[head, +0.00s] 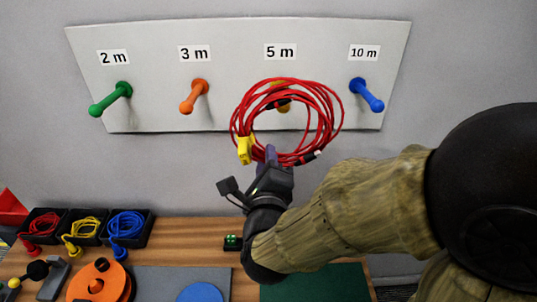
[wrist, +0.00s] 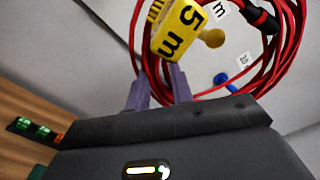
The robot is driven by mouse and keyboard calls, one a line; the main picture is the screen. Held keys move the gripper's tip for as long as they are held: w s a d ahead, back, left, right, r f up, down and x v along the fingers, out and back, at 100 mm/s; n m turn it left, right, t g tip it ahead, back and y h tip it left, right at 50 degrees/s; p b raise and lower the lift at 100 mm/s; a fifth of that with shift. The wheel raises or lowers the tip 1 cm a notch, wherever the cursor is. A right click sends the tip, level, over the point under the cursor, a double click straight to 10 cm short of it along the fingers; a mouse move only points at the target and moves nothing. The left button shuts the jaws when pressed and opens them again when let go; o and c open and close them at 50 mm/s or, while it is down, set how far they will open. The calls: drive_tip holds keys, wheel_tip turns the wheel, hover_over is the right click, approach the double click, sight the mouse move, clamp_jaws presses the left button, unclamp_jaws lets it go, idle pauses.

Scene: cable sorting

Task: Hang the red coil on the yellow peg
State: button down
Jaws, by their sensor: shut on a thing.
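The red coil (head: 236,115) is a bundle of cable loops with dark plugs and a yellow tag (head: 244,149). The tag reads "5 m" in the wrist view (wrist: 180,32). My gripper (head: 270,153) is shut on the coil's lower side and holds it up in front of the board. Its purple fingers also show in the wrist view (wrist: 160,88). The yellow peg (head: 284,107), under the "5 m" label, shows through the coil's opening, partly covered by cable and a plug. Its round end shows in the wrist view (wrist: 212,38). I cannot tell whether the loop is around the peg or in front of it.
The pale board (head: 150,60) also bears a green peg (head: 110,99), an orange peg (head: 193,97) and, right of the coil, a blue peg (head: 367,94). Below is a wooden bench (head: 190,232) with black bins (head: 148,225) of coiled cables and an orange reel (head: 100,283).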

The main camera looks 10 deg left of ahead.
drive_tip(key=w+a+f+p, duration=0.2)
drive_tip(key=w+p, duration=0.1)
drive_tip(key=w, duration=0.4)
drive_tip(key=w+a+f+p, duration=0.2)
drive_tip(key=w+f+p, duration=0.1)
drive_tip(key=w, duration=0.5)
idle(2.2)
drive_tip(key=shift+w, duration=0.1)
idle(0.4)
drive_tip(key=c, duration=1.1)
unclamp_jaws()
drive_tip(key=shift+c, duration=0.2)
